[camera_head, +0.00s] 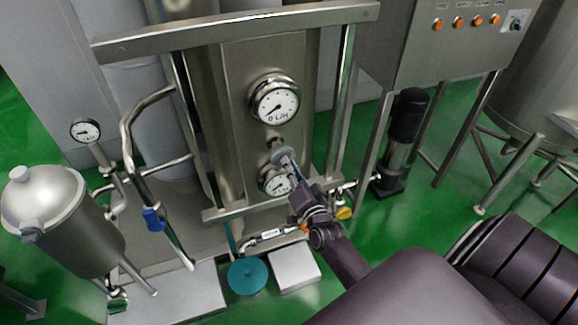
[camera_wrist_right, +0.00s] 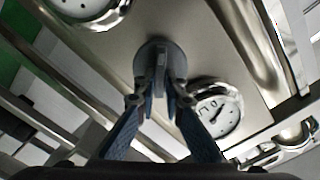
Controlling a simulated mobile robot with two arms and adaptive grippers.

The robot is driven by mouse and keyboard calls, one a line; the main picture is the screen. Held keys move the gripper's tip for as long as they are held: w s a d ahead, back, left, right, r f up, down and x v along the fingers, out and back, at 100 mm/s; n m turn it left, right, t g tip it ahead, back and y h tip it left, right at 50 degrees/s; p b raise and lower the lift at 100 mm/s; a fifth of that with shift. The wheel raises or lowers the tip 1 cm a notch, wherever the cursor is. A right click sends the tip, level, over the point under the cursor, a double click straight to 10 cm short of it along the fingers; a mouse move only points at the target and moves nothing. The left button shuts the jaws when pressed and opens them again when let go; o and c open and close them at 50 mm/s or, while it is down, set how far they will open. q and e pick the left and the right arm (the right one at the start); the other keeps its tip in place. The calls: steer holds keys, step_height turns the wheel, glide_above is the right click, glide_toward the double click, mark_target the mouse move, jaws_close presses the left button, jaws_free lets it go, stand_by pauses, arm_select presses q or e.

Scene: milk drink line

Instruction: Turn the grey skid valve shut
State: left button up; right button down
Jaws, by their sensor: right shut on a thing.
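The grey skid valve (camera_head: 281,153) is a round grey knob on the front of the steel skid panel, between two dial gauges. In the right wrist view the valve (camera_wrist_right: 149,58) shows as a grey disc with a raised bar across it. My right gripper (camera_head: 290,168) reaches up to it from the lower right. In the right wrist view the gripper's (camera_wrist_right: 160,100) blue fingers stand on both sides of the bar and are shut on it. The fingers partly hide the bar's lower end. My left gripper is not in view.
The upper gauge (camera_head: 274,101) and lower gauge (camera_head: 276,181) sit close to the valve. A steel frame bar (camera_head: 240,208) crosses below. A blue-handled valve (camera_head: 153,218), a yellow knob (camera_head: 344,213) and a teal disc (camera_head: 248,275) are nearby.

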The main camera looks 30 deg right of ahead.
steer(key=m, duration=0.3)
steer(key=m+b, duration=0.1)
steer(key=m, duration=0.2)
steer(key=m+b, duration=0.1)
steer(key=m, duration=0.1)
steer(key=shift+d+f+m, duration=0.1)
steer(key=shift+f+m, duration=0.25)
steer(key=shift+m, duration=0.05)
steer(key=shift+m+b, duration=0.3)
steer(key=c, duration=2)
jaws_free()
steer(key=v, duration=1.2)
steer(key=shift+s, duration=0.1)
